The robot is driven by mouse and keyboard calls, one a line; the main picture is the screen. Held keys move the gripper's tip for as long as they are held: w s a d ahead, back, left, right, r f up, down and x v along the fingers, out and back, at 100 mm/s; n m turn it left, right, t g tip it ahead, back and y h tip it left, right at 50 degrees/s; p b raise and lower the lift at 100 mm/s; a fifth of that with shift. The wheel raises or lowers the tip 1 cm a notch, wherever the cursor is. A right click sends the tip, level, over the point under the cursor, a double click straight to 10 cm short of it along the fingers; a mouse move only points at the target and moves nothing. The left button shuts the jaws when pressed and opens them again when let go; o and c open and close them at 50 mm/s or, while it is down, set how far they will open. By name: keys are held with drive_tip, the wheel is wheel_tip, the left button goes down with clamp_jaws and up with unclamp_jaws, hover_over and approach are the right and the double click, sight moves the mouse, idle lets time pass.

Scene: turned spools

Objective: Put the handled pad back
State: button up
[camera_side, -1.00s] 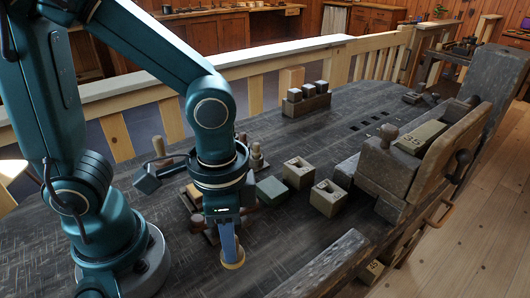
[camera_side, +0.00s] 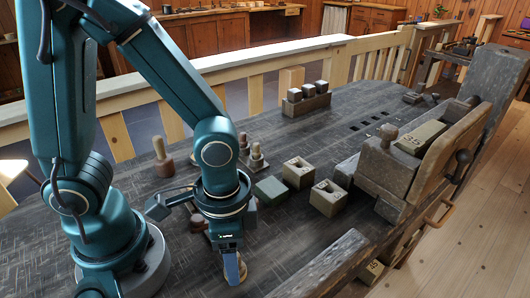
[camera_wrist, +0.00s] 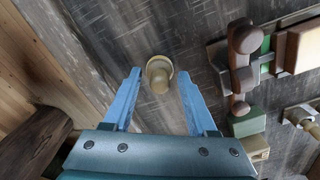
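The handled pad, a small tan round piece with a knob-like handle (camera_wrist: 159,73), stands on the dark bench top in the wrist view, seen from above. In the side view part of it (camera_side: 241,268) shows at my fingertips, the rest hidden behind them. My gripper (camera_wrist: 158,74) is open, its two blue fingers on either side of the handle with a narrow gap at each side. In the side view my gripper (camera_side: 232,268) points down, low over the bench. Whether the fingers touch the pad cannot be told there.
Beside my gripper are a green block (camera_side: 271,190), two holed blocks (camera_side: 298,173) (camera_side: 327,198) and a dark mallet (camera_side: 158,207). A turned reddish-brown piece (camera_wrist: 241,72) lies right in the wrist view. A vise (camera_side: 400,165) stands right; a block rack (camera_side: 306,103) is behind.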

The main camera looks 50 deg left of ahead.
wheel_tip(320, 180, up, 11)
drive_tip(key=a+r+n+t, duration=0.2)
drive_tip(key=a+n+t, duration=0.3)
drive_tip(key=a, duration=0.2)
drive_tip(key=shift+w+a+n+t, duration=0.2)
drive_tip(key=shift+w+n+t, duration=0.1)
drive_tip(key=shift+w, duration=0.15)
idle(0.4)
idle(1.1)
